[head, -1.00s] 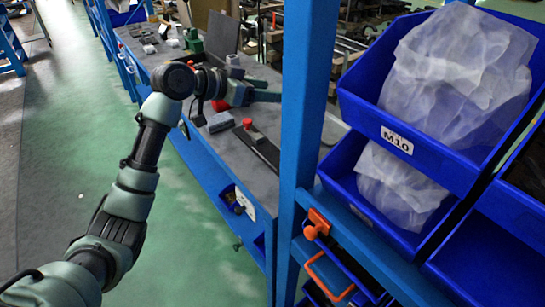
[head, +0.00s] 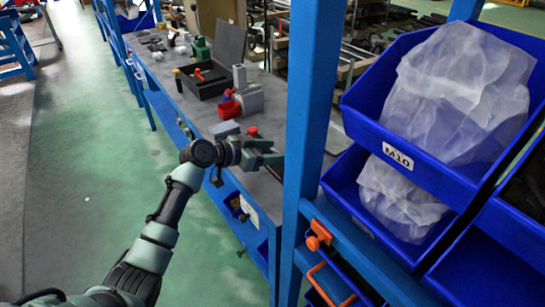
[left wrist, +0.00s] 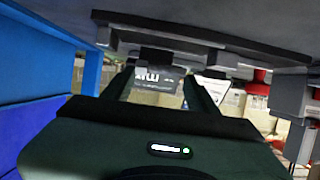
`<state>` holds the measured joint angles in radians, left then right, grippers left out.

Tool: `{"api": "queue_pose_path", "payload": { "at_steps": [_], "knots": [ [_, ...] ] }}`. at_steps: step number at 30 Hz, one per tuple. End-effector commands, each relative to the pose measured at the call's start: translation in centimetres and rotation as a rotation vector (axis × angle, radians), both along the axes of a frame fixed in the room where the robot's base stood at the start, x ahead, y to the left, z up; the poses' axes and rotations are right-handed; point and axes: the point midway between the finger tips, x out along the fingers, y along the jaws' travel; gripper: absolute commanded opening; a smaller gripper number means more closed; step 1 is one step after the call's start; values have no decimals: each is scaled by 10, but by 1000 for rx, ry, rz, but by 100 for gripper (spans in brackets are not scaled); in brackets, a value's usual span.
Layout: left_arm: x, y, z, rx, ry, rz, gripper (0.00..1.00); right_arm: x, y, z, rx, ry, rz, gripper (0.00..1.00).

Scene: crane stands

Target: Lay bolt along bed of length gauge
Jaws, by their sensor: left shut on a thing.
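My left gripper (head: 276,159) is over the grey bench, beside the blue post, which partly covers its fingertips. In the left wrist view its two fingers (left wrist: 160,74) reach forward below a dark slab at the top. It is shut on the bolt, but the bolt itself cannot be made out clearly. The length gauge (head: 252,131) shows in the head view only as its red knob; its dark bed is hidden behind my gripper. My right gripper is not in view.
The bench (head: 205,108) carries a grey block (head: 224,130), a grey vise-like tool (head: 246,97), a red bin (head: 229,109) and a black tray (head: 204,81). The blue post (head: 309,110) stands close right of my gripper. Blue bins (head: 425,168) with clear bags fill the right.

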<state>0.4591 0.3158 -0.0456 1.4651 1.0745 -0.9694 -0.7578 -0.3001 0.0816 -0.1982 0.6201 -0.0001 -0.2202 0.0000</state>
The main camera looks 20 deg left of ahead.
Motion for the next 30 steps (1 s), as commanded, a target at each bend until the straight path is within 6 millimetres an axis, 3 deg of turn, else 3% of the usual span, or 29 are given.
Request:
{"api": "queue_pose_path", "payload": {
  "at_steps": [6, 17, 18, 20, 30],
  "knots": [
    [0, 0, -26, -3, 1, 1, 10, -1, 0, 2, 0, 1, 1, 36],
    [0, 0, -30, -1, -2, 0, 10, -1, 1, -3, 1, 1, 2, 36],
    [0, 0, -29, -1, -1, 0, 64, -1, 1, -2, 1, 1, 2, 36],
    [0, 0, -28, -1, 0, 0, 80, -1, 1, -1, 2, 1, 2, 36],
    [0, 0, -27, -1, 0, 0, 80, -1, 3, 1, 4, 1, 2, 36]
  ]
}}
